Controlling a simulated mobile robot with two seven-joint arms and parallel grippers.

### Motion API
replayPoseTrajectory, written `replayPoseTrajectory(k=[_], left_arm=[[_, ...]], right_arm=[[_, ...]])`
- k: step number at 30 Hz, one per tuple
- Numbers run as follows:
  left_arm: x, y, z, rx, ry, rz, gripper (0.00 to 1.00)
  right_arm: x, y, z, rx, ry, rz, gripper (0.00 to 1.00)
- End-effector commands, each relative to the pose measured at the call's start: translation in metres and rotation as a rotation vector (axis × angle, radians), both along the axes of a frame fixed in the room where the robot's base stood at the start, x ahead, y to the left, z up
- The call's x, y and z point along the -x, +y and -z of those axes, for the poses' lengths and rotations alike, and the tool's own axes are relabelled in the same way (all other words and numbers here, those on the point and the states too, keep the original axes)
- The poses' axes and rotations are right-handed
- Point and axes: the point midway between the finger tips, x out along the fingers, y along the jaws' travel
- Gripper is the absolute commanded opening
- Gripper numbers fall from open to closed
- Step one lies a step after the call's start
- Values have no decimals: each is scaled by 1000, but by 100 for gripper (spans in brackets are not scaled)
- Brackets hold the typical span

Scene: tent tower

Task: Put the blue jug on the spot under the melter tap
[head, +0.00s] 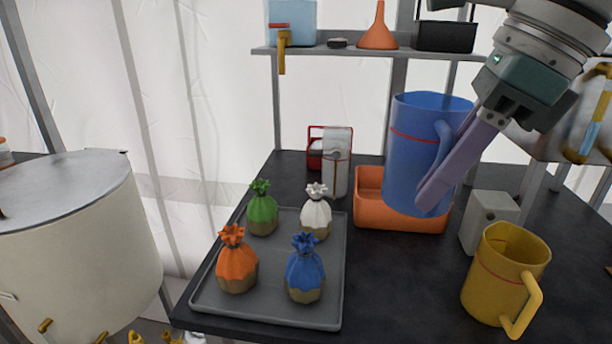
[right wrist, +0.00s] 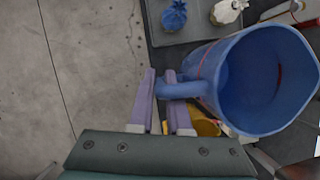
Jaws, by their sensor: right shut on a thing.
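The blue jug (head: 412,150), with a red line around it, hangs upright in the air above the dark table, in front of the orange bin. My right gripper (head: 440,185) is shut on its handle. In the right wrist view the purple fingers (right wrist: 163,92) are at the handle of the blue jug (right wrist: 235,75), whose open top faces the camera and looks empty. A large cream tank with a grey lid, seemingly the melter (head: 75,240), stands at the left. Small brass fittings (head: 45,325) show low on it. The spot under its tap cannot be made out. My left gripper is out of view.
A grey tray (head: 270,312) with several tied bags lies on the table's left side. A yellow jug (head: 495,280), a grey box (head: 488,220) and an orange bin (head: 400,218) stand on the right. A shelf (head: 350,50) runs behind. A gap separates tank and table.

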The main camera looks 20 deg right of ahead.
Motion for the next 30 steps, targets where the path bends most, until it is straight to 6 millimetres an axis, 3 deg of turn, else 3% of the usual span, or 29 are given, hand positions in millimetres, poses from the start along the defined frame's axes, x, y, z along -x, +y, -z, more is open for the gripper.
replayPoseTrajectory(k=[1, 6, 11, 20, 30], left_arm=[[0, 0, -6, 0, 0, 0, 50], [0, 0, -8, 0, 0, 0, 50], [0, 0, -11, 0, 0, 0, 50], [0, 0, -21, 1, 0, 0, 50], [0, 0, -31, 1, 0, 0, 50]], right_arm=[[-1, -2, -8, 1, -1, 1, 0], [-1, -2, -12, -1, -2, -20, 0], [-1, 9, -12, -3, -3, -197, 0], [3, 52, -28, -4, -5, -983, 0], [12, 76, -78, 3, 3, -1957, 0]])
